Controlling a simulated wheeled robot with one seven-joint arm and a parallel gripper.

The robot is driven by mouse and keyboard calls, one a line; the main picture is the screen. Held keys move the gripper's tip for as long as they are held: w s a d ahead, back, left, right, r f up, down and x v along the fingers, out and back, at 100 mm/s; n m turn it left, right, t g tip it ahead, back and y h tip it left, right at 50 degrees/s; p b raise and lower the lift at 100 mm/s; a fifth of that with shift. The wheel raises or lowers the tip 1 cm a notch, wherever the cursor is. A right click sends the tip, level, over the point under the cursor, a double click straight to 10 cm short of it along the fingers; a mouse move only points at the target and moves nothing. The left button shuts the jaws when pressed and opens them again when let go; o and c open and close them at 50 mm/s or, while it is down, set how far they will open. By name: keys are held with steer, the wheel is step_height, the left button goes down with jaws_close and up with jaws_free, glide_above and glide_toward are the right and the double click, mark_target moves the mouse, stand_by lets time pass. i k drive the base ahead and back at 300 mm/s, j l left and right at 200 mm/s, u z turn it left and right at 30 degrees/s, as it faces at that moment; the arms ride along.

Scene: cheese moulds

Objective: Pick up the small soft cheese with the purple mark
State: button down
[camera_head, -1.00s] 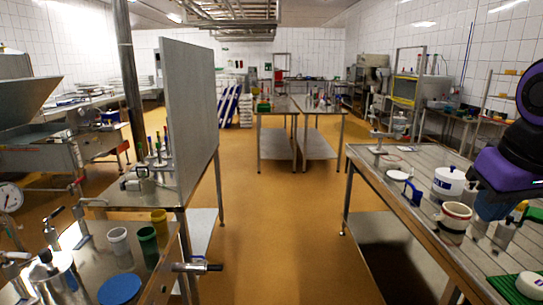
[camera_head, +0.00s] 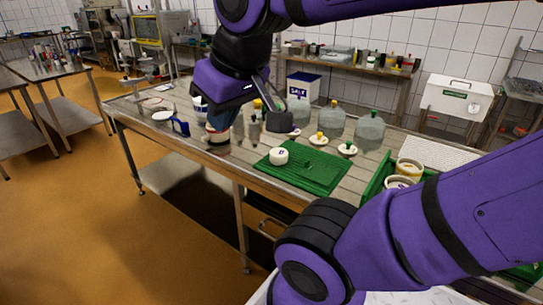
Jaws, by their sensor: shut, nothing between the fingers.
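A small round white cheese (camera_head: 278,156) sits on the left part of a green mat (camera_head: 312,174) on the table. A small dark mark seems to show on it, but its colour is too small to tell. My gripper (camera_head: 217,122) hangs pointing down to the left of the mat, in front of a white mug with a dark band (camera_head: 216,139). It is shut and empty, apart from the cheese. Its fingertips are small and hard to make out against the mug.
A green crate (camera_head: 378,181) with tubs is at the right. A blue-handled tool (camera_head: 180,127) lies left. My arm covers the lower right.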

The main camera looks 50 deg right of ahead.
mark_target(277, 156)
steer(key=i+j, duration=0.15)
steer(key=j+z, duration=0.1)
steer(key=z, duration=0.4)
steer(key=j+z, duration=0.1)
steer(key=z, duration=0.4)
steer(key=j+z, duration=0.1)
steer(key=z, duration=0.35)
steer(key=j+z, duration=0.1)
steer(key=z, duration=0.4)
steer(key=i+j, duration=0.1)
steer(key=j, duration=0.25)
steer(key=i+j, duration=0.15)
steer(key=j, duration=0.25)
steer(key=i+j, duration=0.1)
steer(key=j, duration=0.25)
steer(key=i+j, duration=0.1)
steer(key=j, duration=0.3)
steer(key=i+j, duration=0.15)
steer(key=j, duration=0.2)
steer(key=i+j, duration=0.1)
steer(key=j, duration=0.3)
steer(key=i+j, duration=0.1)
steer(key=j, duration=0.25)
steer(key=u, duration=0.05)
